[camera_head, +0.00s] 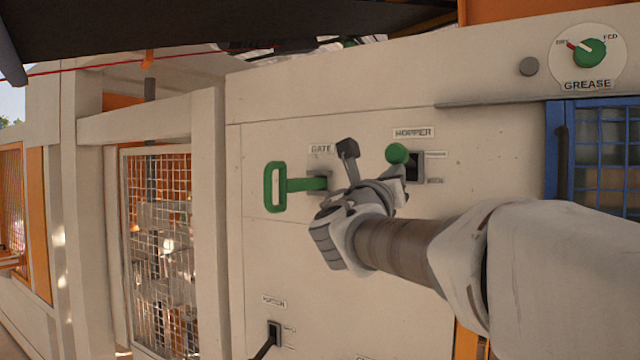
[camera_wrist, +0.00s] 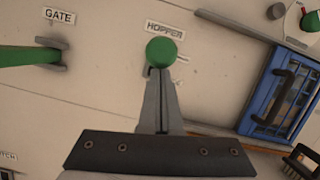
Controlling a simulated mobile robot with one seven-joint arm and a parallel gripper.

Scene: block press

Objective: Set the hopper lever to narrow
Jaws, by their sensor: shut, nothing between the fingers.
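The hopper lever has a round green knob (camera_head: 397,153) and sticks out of a dark slot (camera_head: 413,168) under the HOPPER label (camera_head: 413,132). The knob is near the upper end of the slot, about level with the upper of two small marks, too small to read. My gripper (camera_head: 399,189) is shut and empty just below the knob. In the wrist view, the closed fingers (camera_wrist: 160,75) point at the green knob (camera_wrist: 162,52) and overlap its lower edge; I cannot tell whether they touch. The fingers hide the lever's stem and most of the slot there.
A green GATE handle (camera_head: 275,187) sticks out left of the hopper lever. A blue-framed mesh window (camera_head: 557,150) is to the right, below the green GREASE dial (camera_head: 589,53). Another dark lever (camera_head: 265,346) is low on the panel. The pale panel between them is flat.

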